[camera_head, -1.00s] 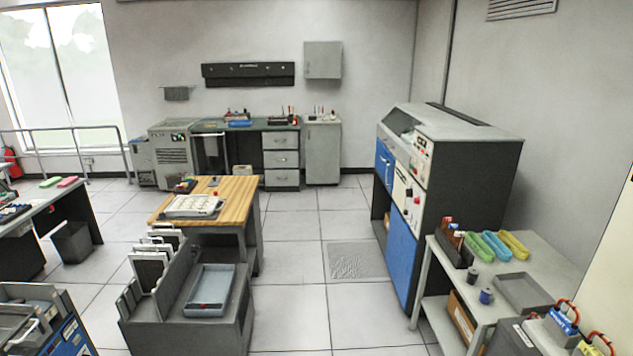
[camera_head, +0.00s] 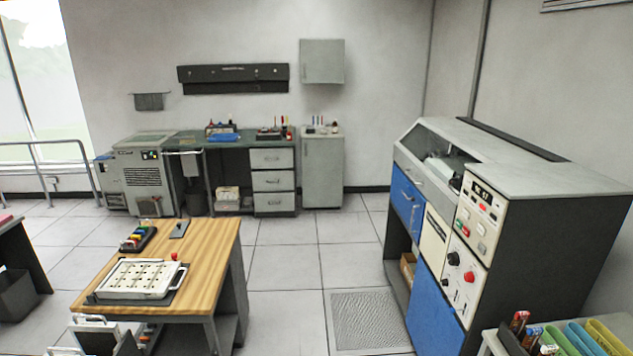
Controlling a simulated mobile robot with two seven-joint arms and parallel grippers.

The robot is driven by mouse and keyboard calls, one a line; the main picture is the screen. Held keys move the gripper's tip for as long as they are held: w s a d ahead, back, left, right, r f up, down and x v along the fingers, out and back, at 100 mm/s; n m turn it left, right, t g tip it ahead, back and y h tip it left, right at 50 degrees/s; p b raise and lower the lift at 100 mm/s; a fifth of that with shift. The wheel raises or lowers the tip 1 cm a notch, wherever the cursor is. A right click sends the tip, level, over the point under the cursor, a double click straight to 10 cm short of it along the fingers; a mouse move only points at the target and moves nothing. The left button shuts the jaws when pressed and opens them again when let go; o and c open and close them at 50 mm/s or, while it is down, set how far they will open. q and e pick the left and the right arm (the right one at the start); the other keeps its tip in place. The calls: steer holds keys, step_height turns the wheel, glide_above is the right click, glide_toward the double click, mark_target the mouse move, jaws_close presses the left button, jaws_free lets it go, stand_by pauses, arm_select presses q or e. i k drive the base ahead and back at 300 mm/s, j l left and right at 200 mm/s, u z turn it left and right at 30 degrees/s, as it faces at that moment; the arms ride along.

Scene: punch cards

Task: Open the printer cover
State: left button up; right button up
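A large grey and blue machine (camera_head: 590,178) stands at the right and looks like the printer. Its front has blue panels, a pale control panel (camera_head: 480,216) with knobs and buttons, and a sloped dark window-like cover (camera_head: 437,150) at its top left. The cover appears closed, with a small handle on the front edge below it. Neither of my grippers shows in the head view.
A wooden-topped table (camera_head: 207,268) with a white tray device (camera_head: 138,279) stands at the left front. A low shelf with coloured trays (camera_head: 577,341) is at the bottom right. Clear tiled floor (camera_head: 285,268) lies between the wooden table and the machine.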

mark_target(429, 136)
steer(key=i, duration=2.25)
steer(key=i+z, duration=0.15)
steer(key=i, duration=0.3)
steer(key=i+j+z, duration=0.15)
steer(key=i, duration=0.3)
steer(key=i+j+z, duration=0.1)
steer(key=i, duration=0.3)
steer(key=i+j+z, duration=0.15)
steer(key=i, duration=0.3)
steer(key=i+j+z, duration=0.15)
steer(key=i+j, duration=0.15)
steer(key=i+j+z, duration=1.25)
steer(key=k+j, duration=0.1)
